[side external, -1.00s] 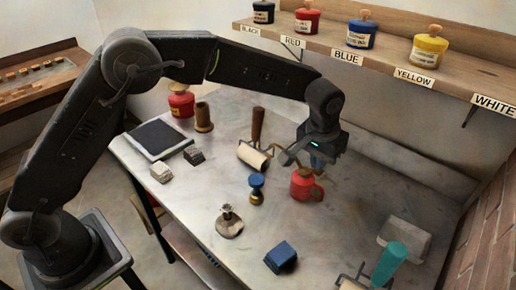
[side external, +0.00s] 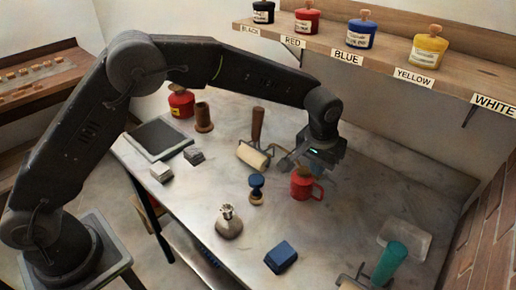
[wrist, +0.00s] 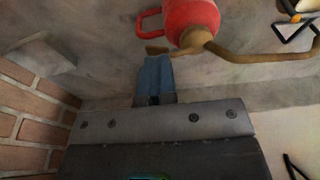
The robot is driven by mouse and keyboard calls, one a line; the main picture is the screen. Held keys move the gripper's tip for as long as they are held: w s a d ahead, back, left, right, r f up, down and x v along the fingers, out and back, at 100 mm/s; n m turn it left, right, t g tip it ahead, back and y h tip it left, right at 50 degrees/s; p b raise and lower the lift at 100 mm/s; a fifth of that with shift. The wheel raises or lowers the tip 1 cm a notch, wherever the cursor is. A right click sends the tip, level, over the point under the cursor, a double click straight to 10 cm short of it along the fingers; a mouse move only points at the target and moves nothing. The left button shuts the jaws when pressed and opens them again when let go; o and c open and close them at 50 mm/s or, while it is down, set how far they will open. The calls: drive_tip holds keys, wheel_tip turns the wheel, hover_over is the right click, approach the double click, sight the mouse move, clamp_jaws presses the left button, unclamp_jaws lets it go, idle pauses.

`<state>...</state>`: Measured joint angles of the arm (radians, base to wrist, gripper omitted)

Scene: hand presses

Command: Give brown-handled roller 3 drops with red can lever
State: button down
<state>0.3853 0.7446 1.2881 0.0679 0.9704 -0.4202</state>
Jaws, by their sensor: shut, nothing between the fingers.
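The red can (side external: 300,187) stands upright on the table, with its handle to the right. In the wrist view the red can (wrist: 190,18) shows a brass spout (wrist: 270,54) and a short brown lever (wrist: 157,49). The brown-handled roller (side external: 252,157) lies left of the can, its brown handle pointing to the back. My gripper (side external: 318,166) is above and beside the can. In the wrist view its blue fingers (wrist: 155,60) are shut and empty, with their tips close to the lever end. I cannot tell whether they touch it.
A blue-topped stamp (side external: 256,187), a pale knobbed pot (side external: 229,222) and a blue block (side external: 281,257) stand in front. A teal-handled roller (side external: 388,265) lies at front right. A dark slab (side external: 160,141) and another red container (side external: 181,102) are at back left.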

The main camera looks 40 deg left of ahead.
drive_tip(key=shift+r, duration=1.45)
drive_tip(key=shift+f, duration=1.4)
drive_tip(key=shift+r, duration=1.4)
wheel_tip(320, 180, up, 6)
idle(0.5)
